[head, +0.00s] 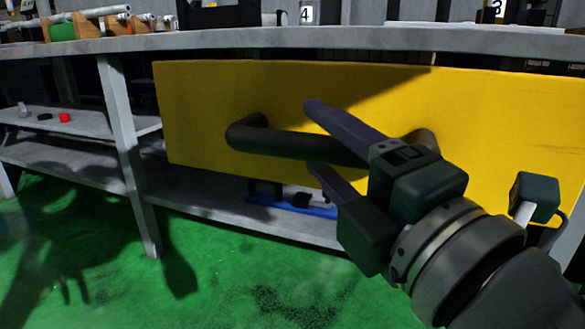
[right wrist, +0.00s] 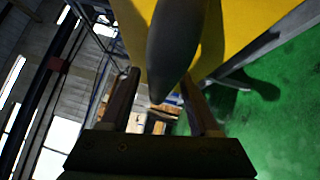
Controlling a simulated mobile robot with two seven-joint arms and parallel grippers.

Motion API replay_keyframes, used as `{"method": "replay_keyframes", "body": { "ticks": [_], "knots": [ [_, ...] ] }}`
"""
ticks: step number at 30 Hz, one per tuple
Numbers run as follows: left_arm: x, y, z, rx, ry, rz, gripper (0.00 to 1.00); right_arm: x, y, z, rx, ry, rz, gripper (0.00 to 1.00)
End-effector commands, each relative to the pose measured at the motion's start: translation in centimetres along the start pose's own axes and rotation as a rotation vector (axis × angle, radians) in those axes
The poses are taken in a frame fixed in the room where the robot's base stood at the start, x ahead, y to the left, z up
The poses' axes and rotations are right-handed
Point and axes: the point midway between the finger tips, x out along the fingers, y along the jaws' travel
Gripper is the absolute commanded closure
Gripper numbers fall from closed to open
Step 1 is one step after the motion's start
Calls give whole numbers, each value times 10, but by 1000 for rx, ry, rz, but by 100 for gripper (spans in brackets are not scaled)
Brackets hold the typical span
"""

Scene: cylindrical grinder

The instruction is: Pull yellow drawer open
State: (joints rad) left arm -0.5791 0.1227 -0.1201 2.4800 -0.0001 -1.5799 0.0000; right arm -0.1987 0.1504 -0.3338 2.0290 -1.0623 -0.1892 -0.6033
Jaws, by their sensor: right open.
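The yellow drawer (head: 200,95) has a wide flat front under the grey tabletop. Its dark bar handle (head: 290,143) runs sideways across the front, and its right part is partly hidden by my gripper. My right gripper (head: 314,137) comes in from the lower right with its jaws apart, one finger above the bar and one below. In the right wrist view, the handle (right wrist: 175,45) shows large and dark between the two open fingers (right wrist: 161,74), with no clear grip on it. The yellow front (right wrist: 238,30) lies behind it. My left gripper is not in view.
The grey workbench (head: 300,41) spans above the drawer, with a leg (head: 128,150) left of it. A lower shelf (head: 200,195) holds a blue item (head: 300,208). Pipes (head: 103,11) lie on the bench. The green floor (head: 110,270) in front is clear.

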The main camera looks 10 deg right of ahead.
Motion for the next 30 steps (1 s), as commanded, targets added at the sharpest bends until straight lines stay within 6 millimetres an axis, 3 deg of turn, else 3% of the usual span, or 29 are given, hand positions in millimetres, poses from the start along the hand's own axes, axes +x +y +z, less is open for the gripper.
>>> {"method": "replay_keyframes", "body": {
  "ticks": [6,12,30],
  "knots": [
    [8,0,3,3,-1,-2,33,-41,-3,0,4,-1,-3,38],
    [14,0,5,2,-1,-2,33,-66,-2,0,3,-1,-2,38],
    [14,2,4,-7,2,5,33,-74,0,0,0,0,0,38]
  ]
}}
